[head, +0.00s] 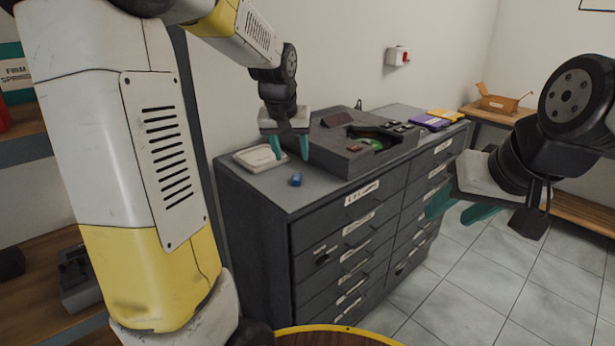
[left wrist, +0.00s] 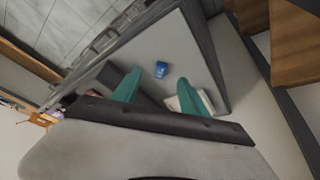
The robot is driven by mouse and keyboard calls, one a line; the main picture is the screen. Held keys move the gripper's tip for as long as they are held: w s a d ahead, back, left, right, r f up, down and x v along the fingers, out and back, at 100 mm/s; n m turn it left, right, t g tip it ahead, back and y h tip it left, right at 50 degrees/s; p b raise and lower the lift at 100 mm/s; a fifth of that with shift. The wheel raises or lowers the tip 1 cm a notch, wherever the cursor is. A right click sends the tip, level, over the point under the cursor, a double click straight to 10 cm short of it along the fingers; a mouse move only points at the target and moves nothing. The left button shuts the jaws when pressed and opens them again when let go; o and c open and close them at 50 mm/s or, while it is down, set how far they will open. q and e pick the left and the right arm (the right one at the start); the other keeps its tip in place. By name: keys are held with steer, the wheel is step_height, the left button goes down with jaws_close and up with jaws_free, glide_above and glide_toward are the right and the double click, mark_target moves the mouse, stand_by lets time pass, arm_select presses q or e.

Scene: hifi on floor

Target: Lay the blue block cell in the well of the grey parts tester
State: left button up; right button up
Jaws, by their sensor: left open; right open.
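The blue block cell (head: 296,179) lies on the grey cabinet top near its front left corner. It also shows in the left wrist view (left wrist: 161,69), beyond and between my fingertips. The grey parts tester (head: 345,150) sits on the cabinet behind and right of the cell, with a green part and dark keys on its top. My left gripper (head: 292,147) is open and empty, above the cabinet beside the tester's left end; its teal fingers also show in the left wrist view (left wrist: 155,85). My right gripper (head: 458,207) is open and empty, out in front of the cabinet's right side.
A white flat device (head: 258,158) lies at the cabinet top's left end. Purple and yellow items (head: 432,122) lie at its far right. The drawer cabinet (head: 300,232) has labelled fronts. An open cardboard box (head: 500,103) stands on a wooden bench at the back right.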

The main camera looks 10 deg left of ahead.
arm_select(q)
glide_toward(296, 179)
steer(key=w, duration=0.1)
steer(key=shift+y, duration=0.4)
steer(key=x, duration=0.8)
steer(key=shift+s+d+f, duration=0.1)
steer(key=shift+s+d, duration=0.2)
steer(key=shift+d, duration=0.1)
jaws_close()
